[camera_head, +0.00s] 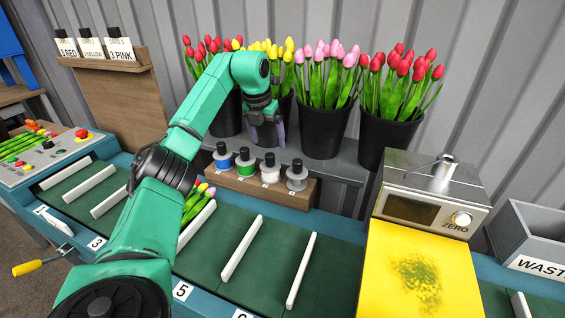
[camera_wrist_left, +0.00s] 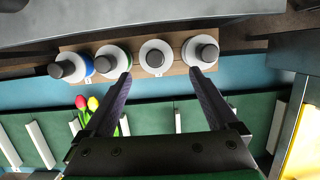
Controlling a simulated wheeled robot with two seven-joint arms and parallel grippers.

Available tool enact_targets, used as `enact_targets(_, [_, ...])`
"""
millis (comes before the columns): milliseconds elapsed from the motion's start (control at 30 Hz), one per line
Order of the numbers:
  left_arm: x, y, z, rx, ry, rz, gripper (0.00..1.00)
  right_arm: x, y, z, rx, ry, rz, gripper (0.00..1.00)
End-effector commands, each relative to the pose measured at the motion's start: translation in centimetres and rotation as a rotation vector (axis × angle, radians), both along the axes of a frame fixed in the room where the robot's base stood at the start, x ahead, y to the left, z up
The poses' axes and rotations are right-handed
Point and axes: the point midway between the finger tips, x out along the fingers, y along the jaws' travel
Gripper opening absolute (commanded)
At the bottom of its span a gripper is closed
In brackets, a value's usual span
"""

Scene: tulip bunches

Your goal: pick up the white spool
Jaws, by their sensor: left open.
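The white spool (camera_head: 270,170) stands upright in a wooden rack, third from the left, between a green spool (camera_head: 245,160) and a grey spool (camera_head: 297,176). My left gripper (camera_head: 266,142) is open and empty above the rack, its fingers pointing down. In the left wrist view the white spool (camera_wrist_left: 156,57) shows ahead of the gap between the open fingertips (camera_wrist_left: 160,76), not touched as far as I can see. One fingertip overlaps the green spool (camera_wrist_left: 110,62) in the picture, and the other overlaps the grey spool (camera_wrist_left: 201,51). My right gripper is not in view.
A blue spool (camera_head: 223,155) stands at the rack's left end. Black buckets of tulips (camera_head: 325,130) stand close behind the rack. A scale (camera_head: 435,190) with a yellow top is to the right, beside a waste bin (camera_head: 530,240). Green divided lanes (camera_head: 270,265) lie in front.

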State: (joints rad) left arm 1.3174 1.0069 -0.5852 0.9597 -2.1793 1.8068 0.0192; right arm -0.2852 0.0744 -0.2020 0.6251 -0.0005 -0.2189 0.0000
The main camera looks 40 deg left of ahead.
Motion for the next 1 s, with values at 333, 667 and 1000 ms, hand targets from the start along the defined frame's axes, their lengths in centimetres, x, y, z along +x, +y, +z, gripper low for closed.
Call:
enact_targets(333, [1.2,1.0,-6.5,0.011,0.013,0.012,0.93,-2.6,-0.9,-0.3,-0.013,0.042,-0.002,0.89])
enact_targets(667, [2.2,1.4,-11.6,0.011,0.012,0.011,0.93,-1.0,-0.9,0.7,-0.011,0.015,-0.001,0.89])
enact_targets(1000, [2.8,1.7,-13.9,0.012,0.007,0.011,0.93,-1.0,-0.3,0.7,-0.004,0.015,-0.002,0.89])
